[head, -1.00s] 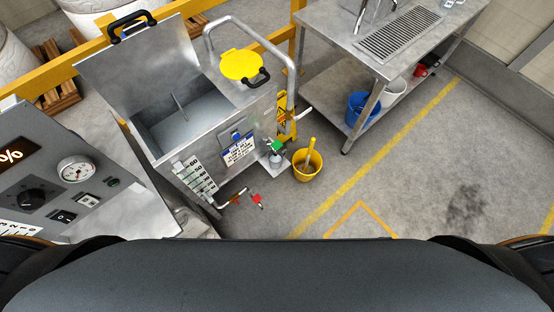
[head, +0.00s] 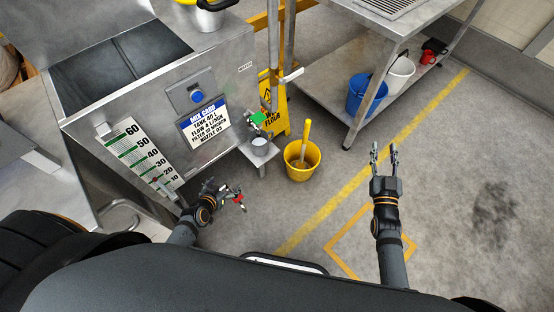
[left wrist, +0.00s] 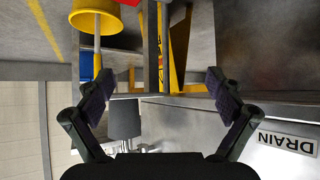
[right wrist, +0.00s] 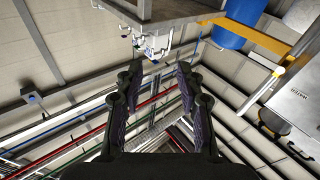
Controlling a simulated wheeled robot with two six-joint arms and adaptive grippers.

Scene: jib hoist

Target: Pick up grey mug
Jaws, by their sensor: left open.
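The grey mug (head: 260,147) stands on a small metal shelf at the tank's front corner, below a green-handled tap (head: 257,119). In the left wrist view, which looks upside down, a grey mug-like shape (left wrist: 125,119) shows between the fingers, farther off. My left gripper (head: 224,190) is open and empty, in front of the tank, nearer to me than the mug and apart from it.
A yellow bucket (head: 293,172) with a handled tool stands on the floor right of the shelf. A yellow wet-floor sign (head: 280,108) is behind it. A steel table's lower shelf (head: 325,92) holds a blue bucket (head: 365,95), a white bucket and a red mug (head: 429,56). Floor at right is clear.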

